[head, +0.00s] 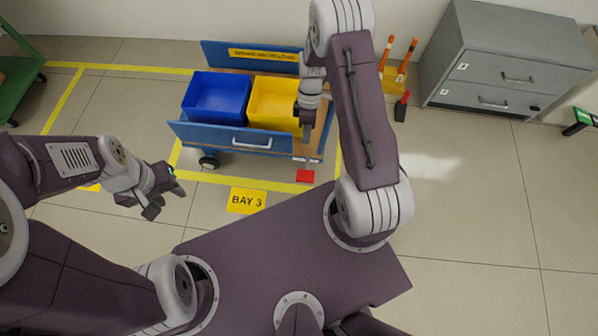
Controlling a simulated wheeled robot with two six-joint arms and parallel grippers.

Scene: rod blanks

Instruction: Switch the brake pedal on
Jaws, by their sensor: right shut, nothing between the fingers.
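The brake pedal (305,176) is a small red plate at the end of a grey arm, low at the front right corner of a blue cart (190,132). Whether it is up or down cannot be told from this view. My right gripper (306,135) is shut and empty, pointing down over the cart's right end, beyond the pedal in the picture and apart from it. My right arm hides part of the cart. My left gripper (166,201) is open and empty above the floor, left of the cart's front.
The cart holds a blue bin (217,96) and a yellow bin (273,103). Yellow floor lines and a BAY 3 sign (246,201) lie around it. A grey cabinet (505,65) stands at the back right, a green cart (20,75) at the far left.

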